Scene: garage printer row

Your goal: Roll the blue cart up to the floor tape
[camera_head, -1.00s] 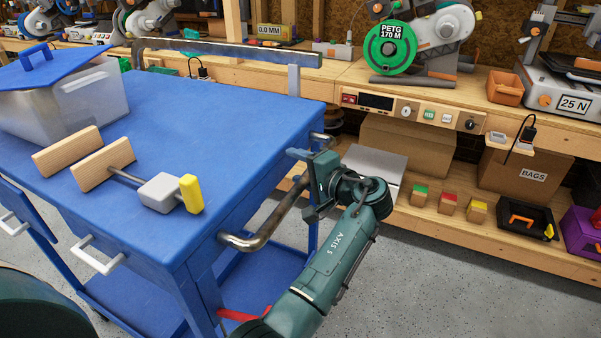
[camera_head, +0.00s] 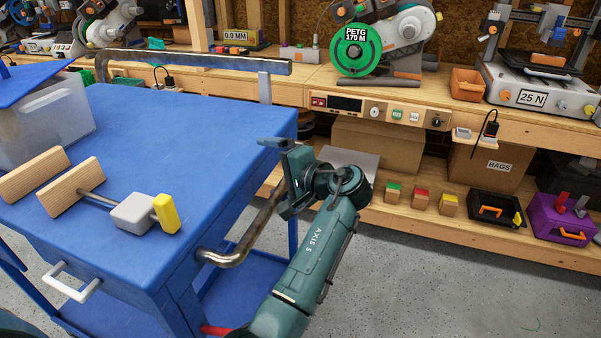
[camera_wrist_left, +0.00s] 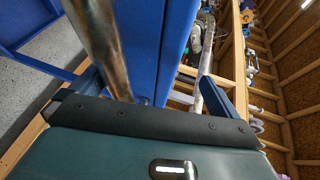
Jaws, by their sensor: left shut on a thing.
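The blue cart (camera_head: 190,120) fills the left of the head view, and its blue side also shows in the wrist view (camera_wrist_left: 146,45). A bent metal handle (camera_head: 236,250) runs along its right end. My left gripper (camera_head: 283,170) is shut on this handle, near its far part; the fingers partly hide the grip. In the wrist view a metal bar (camera_wrist_left: 103,45) runs down to the gripper. I cannot make out the floor tape in these frames. My right gripper is not in view.
On the cart lie a mallet-like tool (camera_head: 140,212), a wooden block (camera_head: 35,175) and a clear bin (camera_head: 45,125) with a blue lid. A wooden workbench (camera_head: 400,92) with a lower shelf stands behind. Bare grey floor (camera_head: 440,285) is open at lower right.

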